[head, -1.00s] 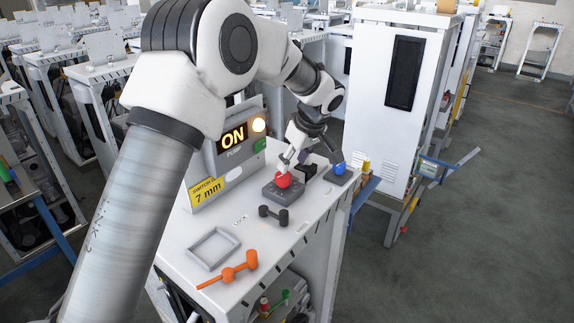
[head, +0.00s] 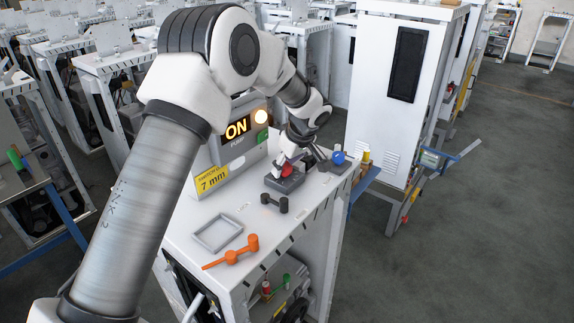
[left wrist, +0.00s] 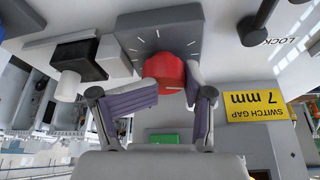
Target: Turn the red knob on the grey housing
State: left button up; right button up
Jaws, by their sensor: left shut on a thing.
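The red knob (head: 287,171) sits on the dark grey housing (head: 284,184) on the white bench top. In the left wrist view the red knob (left wrist: 163,70) stands on the grey housing (left wrist: 181,40), which has white tick marks around it. My left gripper (head: 286,164) is at the knob from above, and its purple-padded fingers (left wrist: 172,92) lie on either side of the knob, shut on it. The fingers partly hide the knob in both views. My right gripper is not in view.
A blue knob (head: 338,158) stands to the right. The panel (head: 238,130) behind reads ON, with a lit lamp.

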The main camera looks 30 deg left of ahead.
pick_arm(q)
jog(key=shift+s+a, duration=0.2)
jog(key=shift+s, duration=0.15)
grip_shut()
jog(key=shift+s+a, duration=0.3)
jog(key=shift+a, duration=0.1)
jog(key=o, duration=0.6)
grip_release()
jog(key=shift+w, duration=0.25)
jog(key=shift+o, duration=0.6)
jog(key=shift+w+d+f, duration=0.15)
jog(key=shift+w+d, duration=0.1)
jog(key=shift+w, duration=0.05)
jog(key=shift+w+d, duration=0.15)
jog(key=shift+d, duration=0.1)
jog(key=shift+s+a+r, duration=0.15)
jog(key=shift+s+r, duration=0.05)
jog(key=shift+s, duration=0.1)
jog(key=shift+v, duration=1.05)
jog(key=v, duration=0.6)
jog(key=shift+s+r, duration=0.3)
jog(key=shift+r, duration=0.05)
